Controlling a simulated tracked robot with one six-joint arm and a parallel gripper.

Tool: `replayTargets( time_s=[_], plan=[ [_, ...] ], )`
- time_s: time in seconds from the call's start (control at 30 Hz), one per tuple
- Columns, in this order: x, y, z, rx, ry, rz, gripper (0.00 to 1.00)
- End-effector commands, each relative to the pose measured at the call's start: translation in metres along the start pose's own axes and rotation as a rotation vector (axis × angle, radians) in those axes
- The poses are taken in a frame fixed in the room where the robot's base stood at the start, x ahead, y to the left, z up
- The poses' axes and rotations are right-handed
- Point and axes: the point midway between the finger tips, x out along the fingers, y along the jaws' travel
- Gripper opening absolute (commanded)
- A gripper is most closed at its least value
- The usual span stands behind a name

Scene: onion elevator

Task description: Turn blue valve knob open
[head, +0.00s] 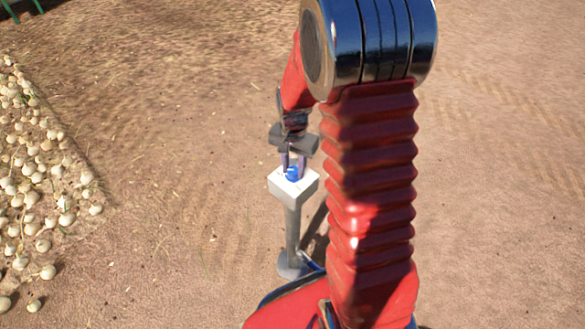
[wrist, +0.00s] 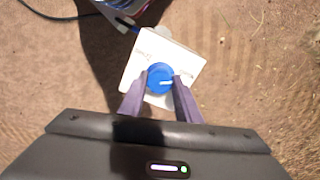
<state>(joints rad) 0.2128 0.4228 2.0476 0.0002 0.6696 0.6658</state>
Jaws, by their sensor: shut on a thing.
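The blue valve knob (head: 292,173) sits on top of a white box (head: 306,189) on a grey post. The white box (wrist: 150,50) has small printed labels, too blurred to read. My gripper (head: 293,162) reaches down from above, and its two fingers (wrist: 160,92) are shut on the knob, one on each side.
Many pale onions (head: 35,165) lie on the ground at the left. The post stands on a round grey base (head: 292,265), with a blue hose (head: 311,262) beside it. The bare dirt around the post is mostly clear.

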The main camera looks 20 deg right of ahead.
Motion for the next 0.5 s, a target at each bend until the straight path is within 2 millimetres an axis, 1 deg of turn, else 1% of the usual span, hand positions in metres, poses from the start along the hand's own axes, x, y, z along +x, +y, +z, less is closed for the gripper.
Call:
replayTargets(
  time_s=[0.03,0.2,0.5],
  plan=[
    [0.0031,0.0048,0.0031,0.016,-0.01,0.011,0.08],
    [0.0031,0.0049,0.0031,0.05,-0.01,0.011,0.08],
    [0.0031,0.005,0.0031,0.057,-0.01,0.011,0.08]
  ],
)
